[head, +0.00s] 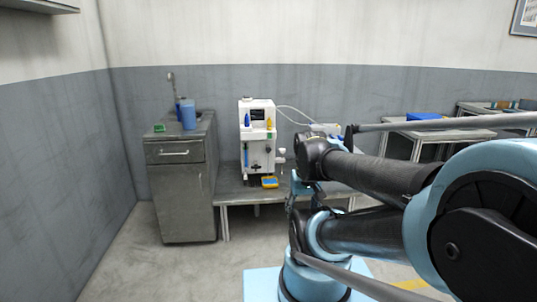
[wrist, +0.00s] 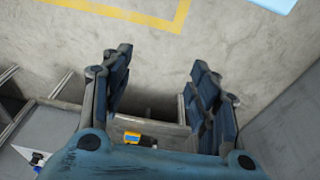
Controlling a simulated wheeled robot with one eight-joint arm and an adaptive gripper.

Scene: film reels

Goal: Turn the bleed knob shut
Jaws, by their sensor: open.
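A white machine (head: 257,118) with a dark display, a blue item and a yellow item on its front stands on the low bench against the back wall in the head view. A clear tube runs from it to the right. I cannot pick out the bleed knob; at this size I cannot tell which part of the machine it is. My gripper (wrist: 161,60) is open in the wrist view, with bare floor between its fingers and nothing held. In the head view my arm covers the area right of the machine, and I cannot make out the gripper clearly there.
A yellow and blue item (head: 270,182) lies at the front of the low bench (head: 234,194). A grey cabinet (head: 182,190) with a blue container (head: 188,115) stands left. Tables with a blue box (head: 424,117) are at right. The floor (head: 150,270) at front left is clear.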

